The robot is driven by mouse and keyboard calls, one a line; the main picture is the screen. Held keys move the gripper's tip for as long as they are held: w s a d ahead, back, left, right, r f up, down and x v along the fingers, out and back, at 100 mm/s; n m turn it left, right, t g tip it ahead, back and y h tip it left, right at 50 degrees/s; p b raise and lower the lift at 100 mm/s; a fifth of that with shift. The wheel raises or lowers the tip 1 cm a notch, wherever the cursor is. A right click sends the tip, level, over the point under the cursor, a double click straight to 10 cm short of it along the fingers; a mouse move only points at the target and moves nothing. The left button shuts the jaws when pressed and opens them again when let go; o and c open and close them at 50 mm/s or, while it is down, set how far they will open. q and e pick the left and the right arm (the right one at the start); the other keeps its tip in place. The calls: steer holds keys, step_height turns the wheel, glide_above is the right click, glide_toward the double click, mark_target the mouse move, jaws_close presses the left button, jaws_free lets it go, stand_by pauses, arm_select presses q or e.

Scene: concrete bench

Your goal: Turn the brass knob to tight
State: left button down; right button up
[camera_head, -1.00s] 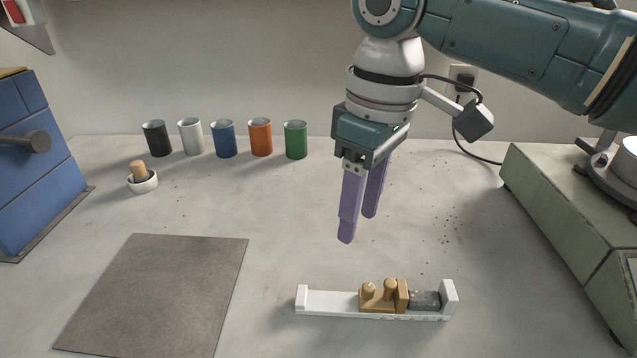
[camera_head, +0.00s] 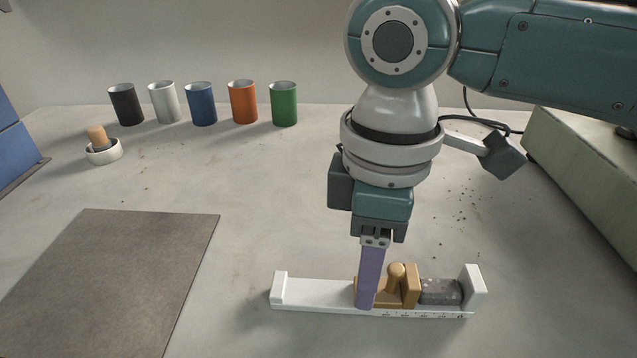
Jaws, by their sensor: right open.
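A white slide fixture (camera_head: 318,294) with a printed scale lies on the bench at front centre. It carries a brass-coloured sliding block (camera_head: 411,285) with a round-topped brass post (camera_head: 396,275) standing on it. A second, knob-like brass piece at the block's left end is hidden now by my right gripper's finger. My right gripper (camera_head: 368,298) points straight down at the block's left part, left of the visible post. It is open, but one purple finger hides the other. I cannot tell whether it touches the brass. A grey speckled piece (camera_head: 440,291) sits between the block and the right end stop.
Black (camera_head: 126,105), white, blue, orange and green (camera_head: 284,104) cups stand in a row at the back left. A white dish (camera_head: 104,152) with a wooden-handled piece sits before them. A flat grey mat (camera_head: 110,280) lies front left. A green-grey box edges the right.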

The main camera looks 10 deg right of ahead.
steer(key=shift+f, duration=0.1)
jaws_close()
stand_by(0.4)
